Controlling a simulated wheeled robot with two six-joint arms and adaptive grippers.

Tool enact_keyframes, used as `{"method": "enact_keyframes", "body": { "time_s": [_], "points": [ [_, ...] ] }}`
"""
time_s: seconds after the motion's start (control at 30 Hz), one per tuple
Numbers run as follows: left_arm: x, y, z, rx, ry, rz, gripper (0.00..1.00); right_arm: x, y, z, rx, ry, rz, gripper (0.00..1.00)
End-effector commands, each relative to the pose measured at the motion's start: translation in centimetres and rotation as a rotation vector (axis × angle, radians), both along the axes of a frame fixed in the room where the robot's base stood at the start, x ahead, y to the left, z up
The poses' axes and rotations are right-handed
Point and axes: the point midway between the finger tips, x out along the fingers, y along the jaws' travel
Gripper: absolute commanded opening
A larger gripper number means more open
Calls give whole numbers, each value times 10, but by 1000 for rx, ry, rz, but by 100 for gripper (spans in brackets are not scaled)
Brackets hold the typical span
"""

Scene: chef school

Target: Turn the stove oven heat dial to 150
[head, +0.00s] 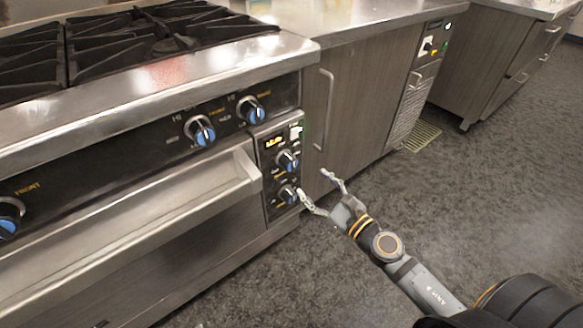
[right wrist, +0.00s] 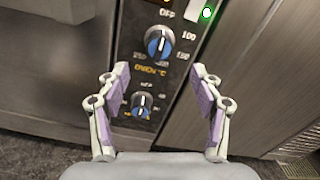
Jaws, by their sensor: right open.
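The oven control panel (head: 280,165) is a narrow black strip at the right end of the stove front. Its upper blue-capped dial (head: 287,161) shows large in the right wrist view (right wrist: 159,43), with OFF above, 100 at upper right and orange oven °C lettering below. Its white line looks near vertical, toward OFF. A smaller-looking lower dial (right wrist: 142,103) sits beneath; its markings are too small to read. My right gripper (head: 312,183) is open and empty in front of the panel, its fingers spread (right wrist: 160,78) either side of the dials, apparently not touching. My left gripper is out of view.
The oven door handle (head: 150,215) juts out left of the panel. More blue burner knobs (head: 202,131) line the front above. A cabinet with a vertical handle (head: 325,110) stands to the right. The floor (head: 450,170) in front is clear.

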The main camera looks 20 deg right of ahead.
Motion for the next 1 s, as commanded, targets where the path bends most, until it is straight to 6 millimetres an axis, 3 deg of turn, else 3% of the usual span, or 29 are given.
{"method": "enact_keyframes", "body": {
  "time_s": [0.17,0.23,0.5,0.87,1.0],
  "points": [
    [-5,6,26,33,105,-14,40,23,9,9,13,3,-4,66],
    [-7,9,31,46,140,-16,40,41,15,8,12,0,-5,66],
    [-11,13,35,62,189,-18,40,85,31,1,7,2,-1,66],
    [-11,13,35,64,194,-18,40,93,35,0,6,4,0,66],
    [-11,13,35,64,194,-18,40,93,35,0,6,4,0,51]
  ]
}}
